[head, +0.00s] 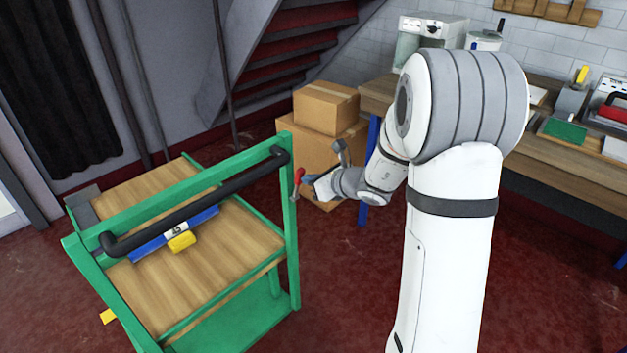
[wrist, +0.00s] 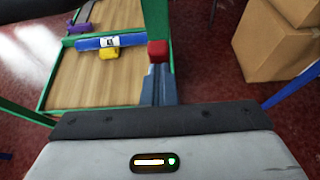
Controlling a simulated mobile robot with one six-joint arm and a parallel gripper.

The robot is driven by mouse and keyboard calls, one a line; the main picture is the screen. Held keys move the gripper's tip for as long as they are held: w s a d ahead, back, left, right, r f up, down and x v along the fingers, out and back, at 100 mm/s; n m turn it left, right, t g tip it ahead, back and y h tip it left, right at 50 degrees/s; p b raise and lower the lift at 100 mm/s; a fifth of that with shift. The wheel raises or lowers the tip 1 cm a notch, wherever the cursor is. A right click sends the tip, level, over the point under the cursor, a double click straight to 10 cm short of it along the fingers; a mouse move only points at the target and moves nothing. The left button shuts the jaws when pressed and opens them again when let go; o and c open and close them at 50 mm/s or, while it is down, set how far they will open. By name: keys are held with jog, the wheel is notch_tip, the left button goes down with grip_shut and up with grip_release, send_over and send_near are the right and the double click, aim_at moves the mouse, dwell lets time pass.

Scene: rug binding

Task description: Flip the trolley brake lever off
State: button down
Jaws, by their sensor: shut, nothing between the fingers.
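The green trolley (head: 291,230) stands at the left in the head view, with a black push handle (head: 200,202) across its near top. A small red brake lever (head: 298,179) sits on the outer side of its right post, upright with a slight tilt. In the wrist view the lever's red end (wrist: 158,50) shows just beyond the fingertips. My gripper (head: 308,181) is shut and empty, right beside the lever; I cannot tell whether it touches. The blue-grey fingers (wrist: 158,84) hide the lever's lower part in the wrist view.
The trolley's wooden deck holds a blue bar (head: 150,248) and a yellow item (head: 182,242). Cardboard boxes (head: 325,108) are stacked behind my gripper. A workbench (head: 565,165) with tools stands at the right. Red floor (head: 345,290) is clear between trolley and my arm.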

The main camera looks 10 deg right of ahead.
jog(key=shift+d, duration=0.1)
dwell(0.3)
jog(key=f+v, duration=0.1)
jog(key=v, duration=1.2)
jog(key=shift+s+d+f, duration=0.15)
jog(key=shift+s+d, duration=0.1)
